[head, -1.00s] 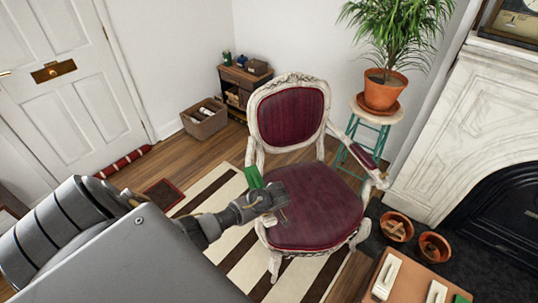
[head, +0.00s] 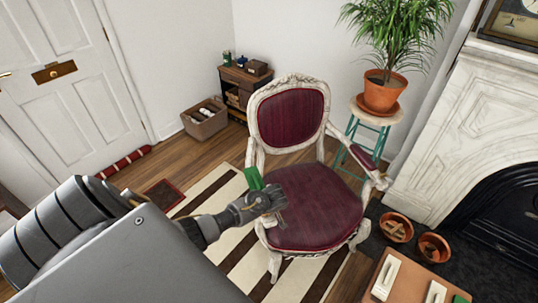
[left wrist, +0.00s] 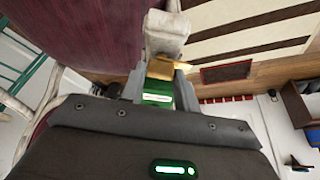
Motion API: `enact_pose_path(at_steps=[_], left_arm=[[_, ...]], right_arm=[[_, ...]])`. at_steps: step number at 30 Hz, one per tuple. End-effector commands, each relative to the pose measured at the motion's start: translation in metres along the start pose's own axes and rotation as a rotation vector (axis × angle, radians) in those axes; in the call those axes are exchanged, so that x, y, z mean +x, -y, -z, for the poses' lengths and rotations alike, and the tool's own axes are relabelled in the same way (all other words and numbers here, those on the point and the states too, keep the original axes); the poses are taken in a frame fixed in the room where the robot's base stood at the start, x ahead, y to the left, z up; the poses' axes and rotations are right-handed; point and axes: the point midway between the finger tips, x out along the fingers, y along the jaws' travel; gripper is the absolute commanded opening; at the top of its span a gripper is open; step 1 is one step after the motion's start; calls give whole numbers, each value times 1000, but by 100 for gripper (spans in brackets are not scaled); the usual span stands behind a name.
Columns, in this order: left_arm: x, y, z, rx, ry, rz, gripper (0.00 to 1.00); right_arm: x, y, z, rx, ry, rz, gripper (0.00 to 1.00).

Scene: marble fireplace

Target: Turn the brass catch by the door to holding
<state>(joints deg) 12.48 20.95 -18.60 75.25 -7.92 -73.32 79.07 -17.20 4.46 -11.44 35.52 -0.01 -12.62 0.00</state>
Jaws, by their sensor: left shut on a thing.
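My left gripper (head: 272,205) is in front of the left armrest of the red chair. In the left wrist view my left gripper (left wrist: 160,84) is shut on a small brass-coloured piece (left wrist: 170,70), with a green block (left wrist: 157,98) bearing a white mark just below it. A green piece (head: 253,178) also stands up beside the gripper in the head view. I cannot tell whether the brass piece is the catch. The white door (head: 75,110) is at the far left, with a brass letter plate (head: 53,71). My right gripper is not in view.
The red chair (head: 315,205) stands on a striped rug (head: 235,235). A plant stool (head: 370,115) is behind it, a basket (head: 205,122) and low shelf (head: 245,80) are by the wall. The fireplace (head: 455,130) and a small table (head: 410,275) are at right.

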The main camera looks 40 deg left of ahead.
Motion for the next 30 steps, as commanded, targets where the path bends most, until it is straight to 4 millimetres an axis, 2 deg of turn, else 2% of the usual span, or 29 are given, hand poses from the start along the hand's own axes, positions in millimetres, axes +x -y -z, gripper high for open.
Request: enact_pose_path(at_steps=[15, 30], left_arm=[[-3, 3, 1, 408, 2, -167, 8], [0, 5, 2, 848, 2, -350, 8]], right_arm=[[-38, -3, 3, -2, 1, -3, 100], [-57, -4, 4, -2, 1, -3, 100]])
